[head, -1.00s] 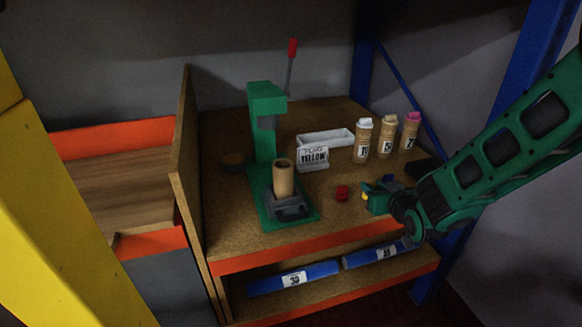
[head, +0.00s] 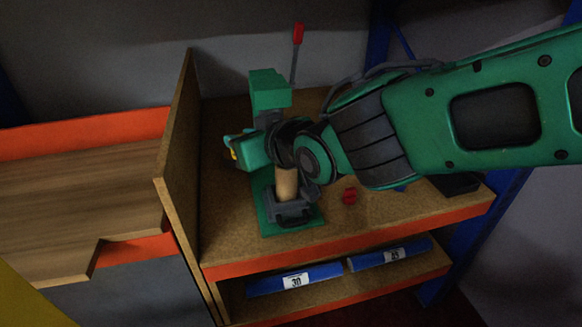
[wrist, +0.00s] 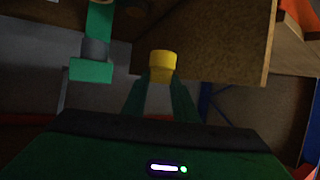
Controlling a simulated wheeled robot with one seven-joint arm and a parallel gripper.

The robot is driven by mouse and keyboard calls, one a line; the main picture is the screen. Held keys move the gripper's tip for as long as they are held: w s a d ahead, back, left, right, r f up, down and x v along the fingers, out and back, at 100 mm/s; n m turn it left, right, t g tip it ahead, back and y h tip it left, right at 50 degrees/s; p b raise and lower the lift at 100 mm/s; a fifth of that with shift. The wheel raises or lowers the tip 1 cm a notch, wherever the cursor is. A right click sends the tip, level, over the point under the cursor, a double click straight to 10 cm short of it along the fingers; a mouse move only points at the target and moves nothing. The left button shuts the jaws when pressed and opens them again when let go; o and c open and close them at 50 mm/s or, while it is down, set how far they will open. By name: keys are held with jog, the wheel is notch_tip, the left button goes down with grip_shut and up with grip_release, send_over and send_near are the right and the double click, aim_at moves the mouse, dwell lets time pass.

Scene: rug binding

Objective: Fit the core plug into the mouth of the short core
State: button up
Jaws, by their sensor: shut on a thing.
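The short core (head: 287,182) is a tan tube standing upright in the grey cradle of the green press (head: 270,88). My wrist now covers its mouth in the head view. My gripper (head: 234,151) points left beside the press column, higher than the core and left of it. It is shut on the yellow core plug (wrist: 162,61), which shows between the fingertips in the wrist view and as a small yellow spot in the head view. The plug is apart from the core.
A red plug (head: 349,196) lies on the bench right of the press. A tall wooden side panel (head: 180,150) stands close left of my gripper. The press lever (head: 297,45) rises behind. Blue rolls (head: 295,281) lie on the lower shelf. My arm hides the sign and labelled tubes.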

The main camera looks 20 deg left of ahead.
jog(key=w+d+f, duration=0.2)
jog(key=w, duration=0.1)
jog(key=w+d+f, duration=0.2)
jog(key=w, duration=0.1)
jog(key=w+d+f, duration=0.2)
jog(key=w+f, duration=0.1)
jog(key=w, duration=0.1)
jog(key=shift+d, duration=0.1)
jog(key=shift+f, duration=1.95)
jog(key=o, duration=1.1)
jog(key=shift+c, duration=0.2)
jog(key=shift+d, duration=0.1)
jog(key=v, duration=1.2)
